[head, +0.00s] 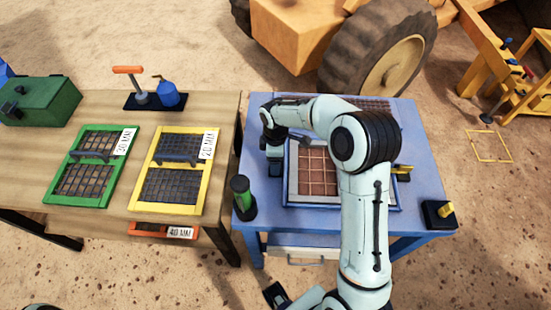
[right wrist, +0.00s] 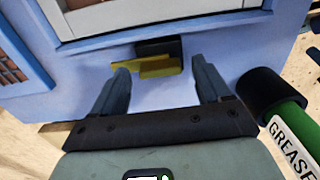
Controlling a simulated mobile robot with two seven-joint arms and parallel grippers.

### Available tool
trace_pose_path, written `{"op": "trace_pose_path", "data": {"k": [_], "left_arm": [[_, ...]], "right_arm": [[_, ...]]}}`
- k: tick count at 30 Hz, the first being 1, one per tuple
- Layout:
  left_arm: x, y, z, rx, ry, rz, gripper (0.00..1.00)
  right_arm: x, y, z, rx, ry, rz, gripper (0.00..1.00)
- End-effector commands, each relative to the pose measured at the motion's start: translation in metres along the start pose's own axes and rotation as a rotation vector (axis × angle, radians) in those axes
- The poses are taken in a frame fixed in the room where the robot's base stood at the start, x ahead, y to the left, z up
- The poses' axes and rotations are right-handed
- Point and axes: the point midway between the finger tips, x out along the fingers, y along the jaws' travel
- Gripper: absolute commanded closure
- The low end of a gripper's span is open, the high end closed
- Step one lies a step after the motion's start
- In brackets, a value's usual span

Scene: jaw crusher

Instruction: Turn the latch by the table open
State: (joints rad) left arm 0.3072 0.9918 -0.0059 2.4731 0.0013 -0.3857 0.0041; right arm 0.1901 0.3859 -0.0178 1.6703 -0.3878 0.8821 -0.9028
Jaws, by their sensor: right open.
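A yellow latch handle (right wrist: 150,67) on a black block (right wrist: 160,46) shows in the right wrist view, beside the screen frame (right wrist: 160,17) on the blue table. My right gripper (right wrist: 162,70) is open, with its two dark fingers on either side of the handle's near part. I cannot tell whether they touch it. In the head view my right gripper (head: 275,168) is over the left side of the blue table (head: 420,130) and hides this latch. Another yellow latch (head: 403,170) shows at the frame's right side.
A green grease tube (head: 244,198) with a black cap stands close to my right gripper; it also shows in the right wrist view (right wrist: 290,130). A black block with a yellow lever (head: 441,213) is at the table's right corner. A wooden table with screens (head: 174,170) stands left.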

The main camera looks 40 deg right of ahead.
Motion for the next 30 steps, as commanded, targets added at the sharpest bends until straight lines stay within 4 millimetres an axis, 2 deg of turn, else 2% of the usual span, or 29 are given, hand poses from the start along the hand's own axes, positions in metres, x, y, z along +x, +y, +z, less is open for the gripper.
{"op": "trace_pose_path", "data": {"k": [9,15,21,30], "left_arm": [[-0.007,0.003,-0.001,0.001,0.003,0.001,0.57],[-0.011,0.005,-0.003,0.002,0.005,0.002,0.57],[-0.013,0.006,-0.003,0.002,0.006,0.002,0.57],[-0.013,0.006,-0.003,0.002,0.006,0.002,0.57]], "right_arm": [[-0.069,0.001,-0.001,-0.001,0.004,0.005,0.23],[-0.106,0.0,-0.001,-0.001,0.003,0.003,0.23],[-0.124,0.0,0.0,-0.001,0.0,0.0,0.23],[-0.126,0.0,0.0,-0.001,0.0,-0.001,0.23]]}}
